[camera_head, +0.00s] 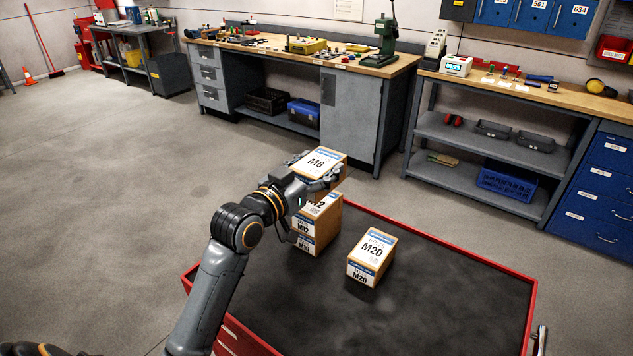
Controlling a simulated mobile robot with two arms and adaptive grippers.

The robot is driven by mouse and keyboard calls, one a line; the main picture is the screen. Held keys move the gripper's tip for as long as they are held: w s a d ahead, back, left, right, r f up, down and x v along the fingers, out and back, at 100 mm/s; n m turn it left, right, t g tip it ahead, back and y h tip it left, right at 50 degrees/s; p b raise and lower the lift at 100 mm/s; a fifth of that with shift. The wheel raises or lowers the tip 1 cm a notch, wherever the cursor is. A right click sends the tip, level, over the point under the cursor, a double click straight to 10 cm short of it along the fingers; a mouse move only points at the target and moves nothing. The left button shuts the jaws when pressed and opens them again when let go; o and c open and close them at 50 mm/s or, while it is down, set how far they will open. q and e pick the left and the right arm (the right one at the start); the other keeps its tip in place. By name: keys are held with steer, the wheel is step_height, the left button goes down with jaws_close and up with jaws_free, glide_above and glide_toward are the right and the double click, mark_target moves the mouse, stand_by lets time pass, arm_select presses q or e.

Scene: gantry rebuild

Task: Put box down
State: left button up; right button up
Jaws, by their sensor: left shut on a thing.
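My left gripper (316,174) is shut on a cardboard box marked M6 (321,160), with a finger on either side of it. The M6 box is at the back of the cart top, above or just behind a box marked M12 (325,211). The gripper hides the join, so I cannot tell whether the M6 box touches what is below. The M12 box sits on another labelled box (308,242). A box marked M20 (371,256) stands alone to the right, on the dark top of the red cart (450,305). My right gripper is not in view.
The cart top is clear to the right of the M20 box and in front, inside a raised red rim (440,234). A grey workbench (349,111) and a shelf bench (470,145) stand behind. Open floor (120,190) lies to the left.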

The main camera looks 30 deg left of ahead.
arm_select(q)
steer(key=shift+w+a+f, duration=0.25)
steer(key=shift+w+f, duration=0.1)
steer(key=shift+f, duration=0.1)
steer(key=shift+w+a+f, duration=0.2)
steer(key=shift+w+f, duration=0.1)
steer(key=shift+f, duration=0.15)
step_height(320, 180, down, 3)
steer(key=shift+w+a+p, duration=0.1)
steer(key=shift+p, duration=0.35)
steer(key=shift+f, duration=0.1)
steer(key=shift+f, duration=0.1)
steer(key=shift+f, duration=0.15)
steer(key=o, duration=1.6)
steer(key=shift+c, duration=0.2)
